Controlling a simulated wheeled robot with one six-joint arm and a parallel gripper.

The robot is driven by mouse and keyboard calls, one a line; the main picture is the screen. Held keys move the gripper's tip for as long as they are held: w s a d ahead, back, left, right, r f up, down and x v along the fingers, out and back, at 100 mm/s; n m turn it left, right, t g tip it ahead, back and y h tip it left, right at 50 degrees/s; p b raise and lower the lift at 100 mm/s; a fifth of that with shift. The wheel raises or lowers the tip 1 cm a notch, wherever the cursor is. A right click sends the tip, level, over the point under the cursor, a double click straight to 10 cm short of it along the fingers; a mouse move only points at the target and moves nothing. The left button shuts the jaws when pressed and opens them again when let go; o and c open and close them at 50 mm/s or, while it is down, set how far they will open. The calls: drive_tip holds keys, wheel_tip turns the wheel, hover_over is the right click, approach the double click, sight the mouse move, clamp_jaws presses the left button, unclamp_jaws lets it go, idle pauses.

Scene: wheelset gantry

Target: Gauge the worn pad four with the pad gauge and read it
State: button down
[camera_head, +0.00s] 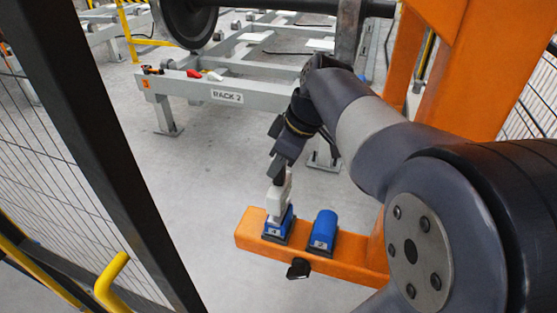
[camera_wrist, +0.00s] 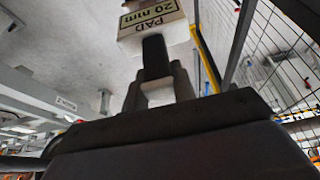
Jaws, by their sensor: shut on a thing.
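My gripper (camera_head: 278,171) is shut on the pad gauge (camera_head: 278,198), a pale block held upright. The gauge's lower end is at the top of the left blue pad (camera_head: 279,231), which bears a small mark that looks like a 4. I cannot tell whether they touch squarely. In the wrist view my gripper (camera_wrist: 158,85) holds the gauge (camera_wrist: 150,38), whose yellow label reads "PAD 20 mm" upside down. The pad is not visible in the wrist view.
A second blue pad (camera_head: 323,230) sits to the right on the same orange beam (camera_head: 345,268). A black knob (camera_head: 299,268) is on the beam's front. A mesh fence with a dark post (camera_head: 95,150) stands left. Rack 2 (camera_head: 227,96) is behind, across clear floor.

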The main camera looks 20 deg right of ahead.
drive_tip(key=shift+r, duration=0.15)
drive_tip(key=shift+r+p, duration=3.65)
drive_tip(key=shift+r, duration=0.8)
